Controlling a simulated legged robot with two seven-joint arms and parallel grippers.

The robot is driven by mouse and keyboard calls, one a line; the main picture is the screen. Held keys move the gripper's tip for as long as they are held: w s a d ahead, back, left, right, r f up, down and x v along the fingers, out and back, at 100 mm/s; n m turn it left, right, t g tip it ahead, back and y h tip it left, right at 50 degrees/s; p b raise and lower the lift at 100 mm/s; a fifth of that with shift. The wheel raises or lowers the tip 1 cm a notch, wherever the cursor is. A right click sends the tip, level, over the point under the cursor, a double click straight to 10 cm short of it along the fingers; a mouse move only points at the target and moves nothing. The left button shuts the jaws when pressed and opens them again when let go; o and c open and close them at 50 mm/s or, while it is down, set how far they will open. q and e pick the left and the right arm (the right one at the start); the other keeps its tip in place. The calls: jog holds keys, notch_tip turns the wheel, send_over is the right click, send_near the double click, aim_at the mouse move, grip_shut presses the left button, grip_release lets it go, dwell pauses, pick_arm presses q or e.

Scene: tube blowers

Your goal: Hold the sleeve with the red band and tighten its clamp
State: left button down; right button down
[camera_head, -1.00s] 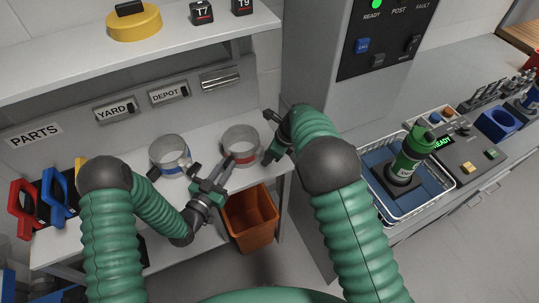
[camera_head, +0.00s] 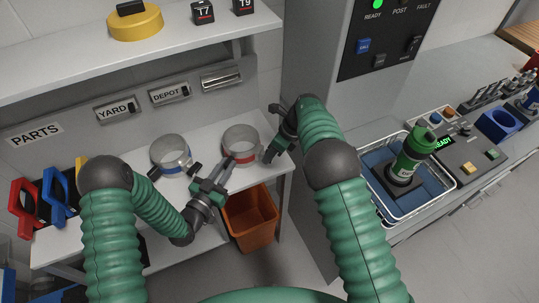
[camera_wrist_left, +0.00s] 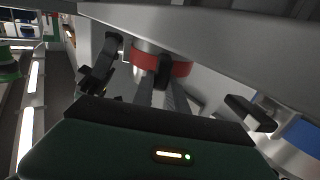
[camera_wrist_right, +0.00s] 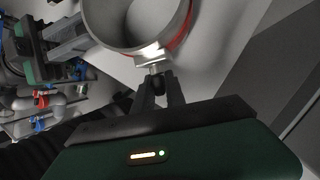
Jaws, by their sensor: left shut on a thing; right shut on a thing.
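The sleeve with the red band (camera_head: 241,143), a clear grey ring, stands on the white bench. My left gripper (camera_head: 226,166) reaches it from the front left. In the left wrist view its fingers are shut on a dark piece at the red band (camera_wrist_left: 181,68). My right gripper (camera_head: 270,155) is at the sleeve's right side. In the right wrist view its fingers (camera_wrist_right: 160,88) are shut on a small dark knob (camera_wrist_right: 157,80), just below the shiny metal clamp block (camera_wrist_right: 149,56) on the band. The head view does not show the finger contacts clearly.
A sleeve with a blue band (camera_head: 170,153) stands just left of the left gripper. An orange bin (camera_head: 251,222) is below the bench front. A grey cabinet (camera_head: 330,105) rises close to the right arm. A white basket (camera_head: 386,202) is farther right.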

jog(key=shift+w+d+g+y, duration=0.2)
jog(key=shift+w+g+y, duration=0.15)
jog(key=shift+g, duration=0.25)
jog(key=shift+w+d+m+g+y, duration=0.1)
jog(key=shift+w+m+g+y, duration=0.2)
jog(key=shift+m+g+y, duration=0.15)
pick_arm(q)
jog(key=shift+s, duration=0.1)
pick_arm(e)
jog(key=shift+s+g, duration=0.45)
jog(key=c, duration=1.5)
grip_release()
jog(key=shift+o, duration=0.2)
